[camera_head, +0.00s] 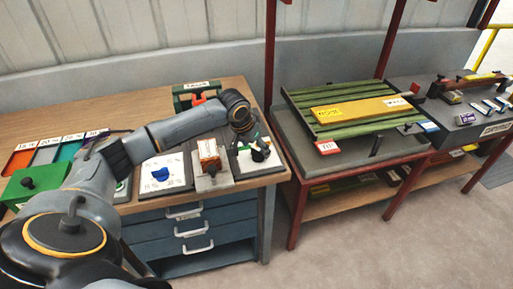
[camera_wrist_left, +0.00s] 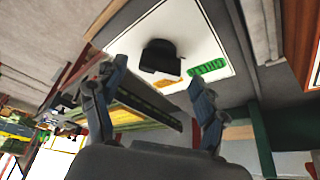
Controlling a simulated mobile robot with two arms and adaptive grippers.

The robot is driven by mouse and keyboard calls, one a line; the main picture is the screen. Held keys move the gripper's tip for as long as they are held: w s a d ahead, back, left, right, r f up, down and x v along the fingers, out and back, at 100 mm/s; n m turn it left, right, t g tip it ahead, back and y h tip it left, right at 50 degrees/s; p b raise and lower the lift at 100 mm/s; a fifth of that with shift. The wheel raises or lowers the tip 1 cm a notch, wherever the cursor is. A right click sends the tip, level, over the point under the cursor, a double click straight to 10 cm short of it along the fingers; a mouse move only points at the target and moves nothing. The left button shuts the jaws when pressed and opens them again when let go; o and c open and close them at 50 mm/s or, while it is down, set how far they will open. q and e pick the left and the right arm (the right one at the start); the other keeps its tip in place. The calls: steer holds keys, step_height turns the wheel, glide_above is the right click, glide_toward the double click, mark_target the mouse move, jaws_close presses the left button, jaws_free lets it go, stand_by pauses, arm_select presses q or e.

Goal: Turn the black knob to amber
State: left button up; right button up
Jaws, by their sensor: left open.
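The black knob (camera_wrist_left: 160,57) sits on a white plate (camera_wrist_left: 205,45) in the left wrist view. An orange label (camera_wrist_left: 168,82) and a green label (camera_wrist_left: 208,67) are printed on the plate near it. I cannot tell which mark the knob points to. In the head view, the black knob (camera_head: 259,155) is at the right end of the workbench, partly hidden by my left gripper (camera_head: 254,142). My left gripper also shows in the wrist view (camera_wrist_left: 158,74); its fingers are open, with the knob beyond and between them. I cannot tell whether they touch it. My right gripper is out of view.
On the workbench (camera_head: 135,101), a blue knob (camera_head: 161,174) on a white plate and an orange-fronted device (camera_head: 208,153) stand left of the black knob. A green frame (camera_head: 195,94) stands behind. A grey table (camera_head: 290,128) with a green slatted rack is to the right, beyond a gap.

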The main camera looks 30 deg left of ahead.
arm_select(q)
steer(key=shift+w+f, duration=0.25)
steer(key=shift+f, duration=0.45)
steer(key=c, duration=1.2)
steer(key=shift+o, duration=0.2)
